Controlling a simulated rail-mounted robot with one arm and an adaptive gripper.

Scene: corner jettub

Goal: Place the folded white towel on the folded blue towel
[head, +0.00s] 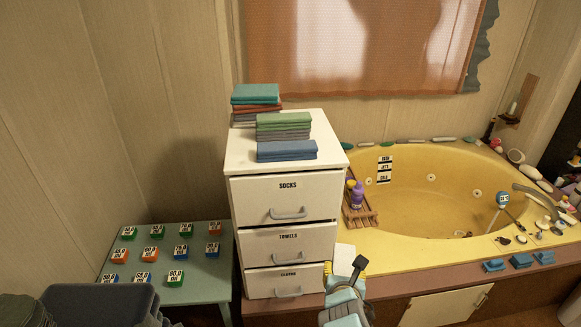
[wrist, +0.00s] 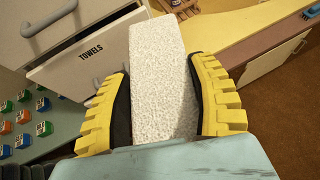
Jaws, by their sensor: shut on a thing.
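My gripper (wrist: 165,105) is shut on the folded white towel (wrist: 160,65), which sits between the yellow and black fingers in the wrist view. In the head view the gripper (head: 345,275) is low, in front of the tub and just right of the drawer cabinet, and the white towel (head: 345,257) shows partly behind it. The folded blue towel (head: 287,151) lies on top of the white drawer cabinet, near its front edge. It is up and to the left of my gripper.
Green and grey folded towels (head: 284,124) lie right behind the blue one; another stack (head: 256,98) is at the back. The cabinet (head: 288,229) has labelled drawers. A wooden rack with a purple bottle (head: 357,195) stands on the tub rim. A green table (head: 205,275) holds labelled blocks.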

